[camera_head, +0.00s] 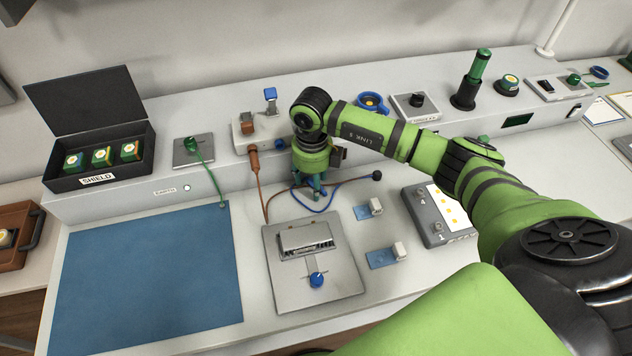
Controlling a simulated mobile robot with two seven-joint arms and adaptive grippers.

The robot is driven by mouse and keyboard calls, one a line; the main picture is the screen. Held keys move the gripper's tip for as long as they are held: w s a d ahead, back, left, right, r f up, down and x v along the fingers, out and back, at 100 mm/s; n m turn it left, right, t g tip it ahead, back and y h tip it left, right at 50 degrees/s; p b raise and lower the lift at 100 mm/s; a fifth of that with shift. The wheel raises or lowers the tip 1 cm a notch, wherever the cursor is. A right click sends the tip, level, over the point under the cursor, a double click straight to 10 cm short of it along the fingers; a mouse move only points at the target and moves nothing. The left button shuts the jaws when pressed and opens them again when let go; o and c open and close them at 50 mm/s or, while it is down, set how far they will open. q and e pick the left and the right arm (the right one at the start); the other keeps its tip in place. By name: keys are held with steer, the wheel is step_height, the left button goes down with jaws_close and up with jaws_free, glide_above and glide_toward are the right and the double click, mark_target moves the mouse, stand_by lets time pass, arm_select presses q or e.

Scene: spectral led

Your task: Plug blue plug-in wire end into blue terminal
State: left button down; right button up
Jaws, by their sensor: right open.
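The blue wire (327,206) lies in a loop on the bench top, partly under my right gripper. Its plug-in end is hidden or too small to make out there. My right gripper (314,190) points down over the wire with its fingers open. Whether the fingers touch the wire cannot be told. A small blue terminal (281,143) shows at the front of the raised ledge, just left of my right wrist. A brown plug (253,150) with a brown wire sits left of it on the same block (240,139). My left gripper is out of view.
A grey device with a blue knob (317,279) stands in front of the gripper. A blue mat (150,270) lies left, with an open black box (97,175) behind it. Small white blocks on blue pads (380,258) and a grey box (425,219) stand right.

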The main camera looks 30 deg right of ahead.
mark_target(312, 184)
steer(key=shift+c, duration=0.4)
steer(key=c, duration=0.9)
steer(key=shift+o, duration=0.2)
step_height(312, 184, up, 18)
steer(key=b, duration=0.3)
steer(key=shift+b, duration=0.35)
